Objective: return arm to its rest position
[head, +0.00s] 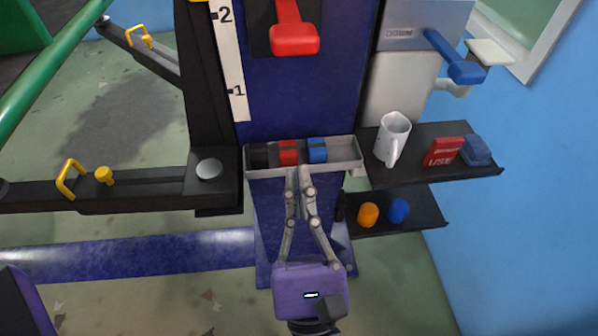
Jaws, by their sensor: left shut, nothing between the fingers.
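My left gripper (300,180) has a purple body and grey linked fingers. It points up the picture, with its fingertips close together and nothing between them. The fingertips overlap the front edge of a grey tray (346,163) in this view; I cannot tell whether they touch it. The tray holds a black block (259,155), a red block (288,152) and a blue block (317,151) side by side. My right gripper is not in view.
A red lever (294,38) and a blue lever (455,57) are above. A lower shelf holds orange (368,214) and blue (399,210) items. Black beams with yellow handles (68,180) lie left.

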